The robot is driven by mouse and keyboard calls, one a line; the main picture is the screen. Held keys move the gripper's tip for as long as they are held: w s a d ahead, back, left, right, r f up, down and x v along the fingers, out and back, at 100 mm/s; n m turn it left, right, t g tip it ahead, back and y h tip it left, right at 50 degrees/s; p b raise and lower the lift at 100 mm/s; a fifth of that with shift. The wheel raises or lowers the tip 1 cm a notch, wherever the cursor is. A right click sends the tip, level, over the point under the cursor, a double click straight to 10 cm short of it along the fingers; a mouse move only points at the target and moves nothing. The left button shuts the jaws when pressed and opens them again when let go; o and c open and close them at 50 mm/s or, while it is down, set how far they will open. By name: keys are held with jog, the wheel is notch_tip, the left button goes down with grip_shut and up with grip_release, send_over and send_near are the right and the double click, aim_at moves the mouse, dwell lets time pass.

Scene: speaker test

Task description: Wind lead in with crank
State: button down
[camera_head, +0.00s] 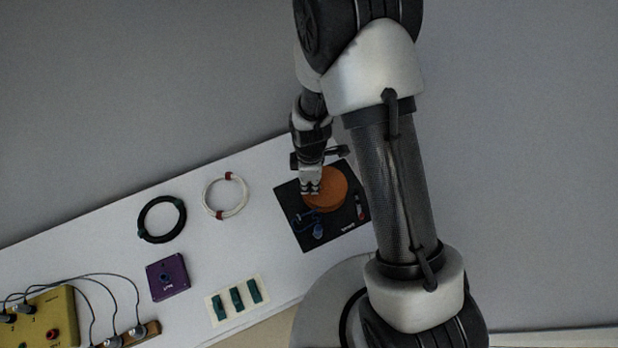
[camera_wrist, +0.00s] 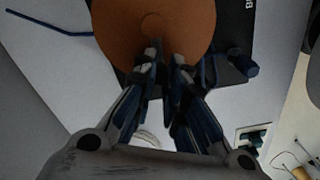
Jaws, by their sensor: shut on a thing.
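An orange round drum (camera_head: 329,189) sits on a black board (camera_head: 338,222) near the table's right end. The drum (camera_wrist: 190,22) fills the top of the wrist view. My gripper (camera_head: 311,188) is down at the drum's left side in the head view. In the wrist view its fingertips (camera_wrist: 165,62) overlap the drum's edge and close on a small dark part, seemingly the crank handle, mostly hidden by the fingers. Blue parts (camera_head: 318,230) lie on the board below the drum. A blue strand (camera_wrist: 50,28), perhaps the lead, shows at upper left in the wrist view.
A white cable coil (camera_head: 208,198) and a black cable coil (camera_head: 142,220) lie left of the board. A purple box (camera_head: 167,277), green blocks on a pale strip (camera_head: 237,297) and a yellow box with wires (camera_head: 45,325) lie nearer. White table shows between them.

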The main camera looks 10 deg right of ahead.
aim_at(332, 198)
jog(key=n, duration=0.2)
jog(key=s+n, duration=0.1)
jog(key=s+d+n, duration=0.1)
jog(key=n, duration=0.1)
jog(key=shift+n, duration=0.3)
jog(key=n, duration=0.1)
jog(key=d+n, duration=0.1)
jog(key=n, duration=0.1)
jog(key=s+n, duration=0.1)
jog(key=shift+d, duration=0.25)
jog(key=n, duration=0.2)
jog(key=d+n, duration=0.1)
jog(key=n, duration=0.1)
jog(key=d+n, duration=0.1)
jog(key=shift+s+r+n+p, duration=0.1)
jog(key=shift+s+n+p, duration=0.2)
jog(key=shift+n, duration=0.1)
jog(key=shift+d+n+p, duration=0.45)
jog(key=shift+n+p, duration=0.55)
jog(key=shift+w+d+n+p, duration=0.1)
jog(key=shift+d+n+p, duration=0.15)
jog(key=shift+n+p, duration=0.45)
jog(key=c, duration=1.6)
grip_release()
notch_tip(332, 198, up, 12)
jog(key=shift+f, duration=0.1)
